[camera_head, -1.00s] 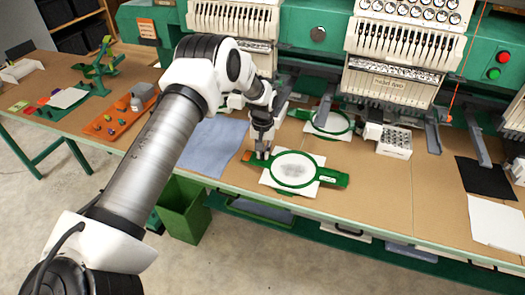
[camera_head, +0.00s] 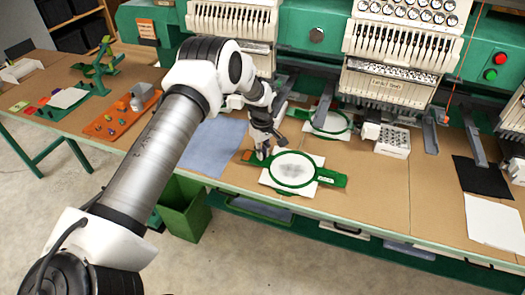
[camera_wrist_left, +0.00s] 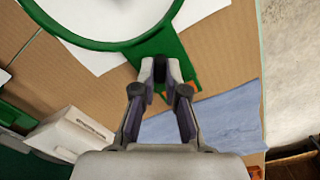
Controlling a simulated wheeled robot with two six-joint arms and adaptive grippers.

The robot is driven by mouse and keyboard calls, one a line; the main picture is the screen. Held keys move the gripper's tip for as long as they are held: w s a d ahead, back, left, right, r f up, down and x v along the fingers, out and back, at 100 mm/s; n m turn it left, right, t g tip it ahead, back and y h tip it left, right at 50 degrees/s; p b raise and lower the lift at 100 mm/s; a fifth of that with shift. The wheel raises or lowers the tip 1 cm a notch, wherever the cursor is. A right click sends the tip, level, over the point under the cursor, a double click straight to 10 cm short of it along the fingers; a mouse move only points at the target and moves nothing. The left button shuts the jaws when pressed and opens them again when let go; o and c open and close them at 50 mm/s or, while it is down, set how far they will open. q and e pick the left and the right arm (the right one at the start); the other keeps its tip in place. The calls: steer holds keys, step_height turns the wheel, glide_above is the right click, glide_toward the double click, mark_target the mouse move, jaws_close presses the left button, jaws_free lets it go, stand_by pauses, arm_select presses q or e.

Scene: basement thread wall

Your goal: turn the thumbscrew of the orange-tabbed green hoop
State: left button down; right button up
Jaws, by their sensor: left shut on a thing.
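The green hoop (camera_head: 316,171) lies on the table with white cloth (camera_head: 303,190) in it. Its orange tab (camera_head: 247,156) is at its left end, next to my left gripper (camera_head: 263,156). In the left wrist view, the hoop's green rim (camera_wrist_left: 62,36) runs across the top, and my left gripper (camera_wrist_left: 160,72) is at the hoop's bracket. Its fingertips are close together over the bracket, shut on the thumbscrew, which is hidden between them. A bit of the orange tab (camera_wrist_left: 194,87) shows beside the fingers. My right gripper is not in view.
A blue cloth (camera_head: 216,146) lies left of the hoop. Another green hoop (camera_head: 346,121) lies behind, with a white box with holes (camera_head: 394,145) to its right. Embroidery machine heads (camera_head: 385,85) stand at the back. The table's front edge is close to the hoop.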

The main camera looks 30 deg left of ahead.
arm_select(q)
steer(key=shift+f+n, duration=0.1)
steer(key=shift+n, duration=0.2)
steer(key=c, duration=1.4)
jaws_free()
steer(key=shift+o, duration=1)
steer(key=shift+a, duration=0.1)
step_height(320, 180, up, 12)
